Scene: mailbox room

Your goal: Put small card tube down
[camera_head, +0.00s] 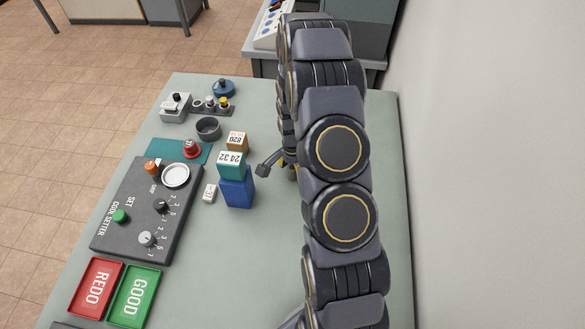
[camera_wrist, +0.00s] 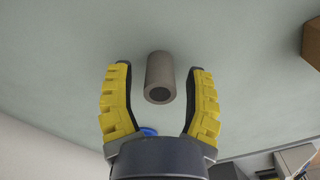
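The small card tube (camera_wrist: 160,75) is a short grey-brown cylinder in the wrist view, with a dark hole in the end facing me. It is between the two yellow fingers of my gripper (camera_wrist: 160,95), with a gap on each side. The fingers are spread and do not appear to touch it. The pale green table top (camera_wrist: 235,60) is behind it; I cannot tell for sure whether the tube rests on it. In the head view the tube is hidden by my arm, and only a little of my gripper (camera_head: 284,162) shows beside it.
Stacked teal (camera_head: 231,165) and blue (camera_head: 237,193) blocks, with an orange-brown block (camera_head: 237,141) behind, stand left of my gripper. Further left are a dark control box (camera_head: 140,205), red (camera_head: 97,287) and green (camera_head: 134,296) trays. A wall (camera_head: 480,150) rises at right. The front middle is clear.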

